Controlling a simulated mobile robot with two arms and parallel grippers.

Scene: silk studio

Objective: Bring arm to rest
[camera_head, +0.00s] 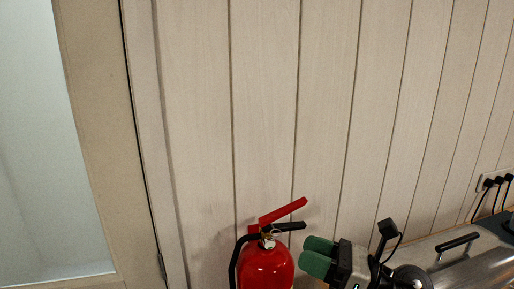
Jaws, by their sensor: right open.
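My right gripper (319,257) shows at the bottom, right of centre, with two green fingers pointing left. Its fingers are open, with nothing seen between them. The red fire extinguisher (266,268) stands just left of the fingertips in the picture, upright, with a red lever and black handle on top. I cannot tell how far apart in depth they are. My left gripper is not in view.
A pale panelled wall (330,110) fills the background. A framed glass door (38,150) is at the left. A silver metal lid-like surface with a black handle (458,243) lies at the lower right. Plugs and cables (495,184) are on the wall at the right edge.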

